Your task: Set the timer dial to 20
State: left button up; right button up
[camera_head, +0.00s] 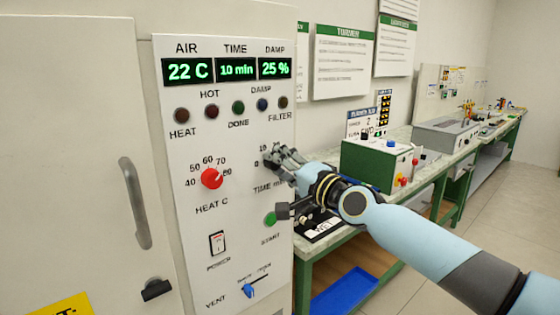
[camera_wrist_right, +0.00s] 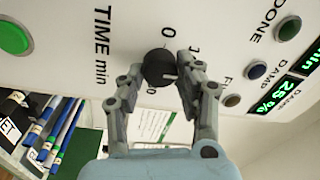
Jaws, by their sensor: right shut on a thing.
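The time display (camera_head: 236,69) reads 10 min. The dial's scale is partly covered, so its exact pointer setting is hard to read. My left gripper is not in view.
The white control panel (camera_head: 174,235) also carries a red HEAT knob (camera_head: 212,178), a green START button (camera_head: 270,219) close below my right gripper, a power switch (camera_head: 217,243) and a blue vent lever (camera_head: 249,290). A green bench with a green-grey box (camera_head: 365,166) stands to the right.

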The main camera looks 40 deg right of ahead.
jog(key=m+p, duration=0.1)
jog(key=m, duration=0.5)
jog(key=shift+h, duration=0.3)
jog(key=shift+f+m+p, duration=0.1)
jog(key=shift+m+p, duration=0.2)
jog(key=shift+m, duration=0.1)
jog(key=o, duration=1.2)
jog(key=shift+c, duration=0.2)
jog(key=shift+s, duration=0.1)
jog(key=s, duration=0.7)
jog(key=shift+s+d+f, duration=0.15)
jog(key=shift+s+f, duration=0.05)
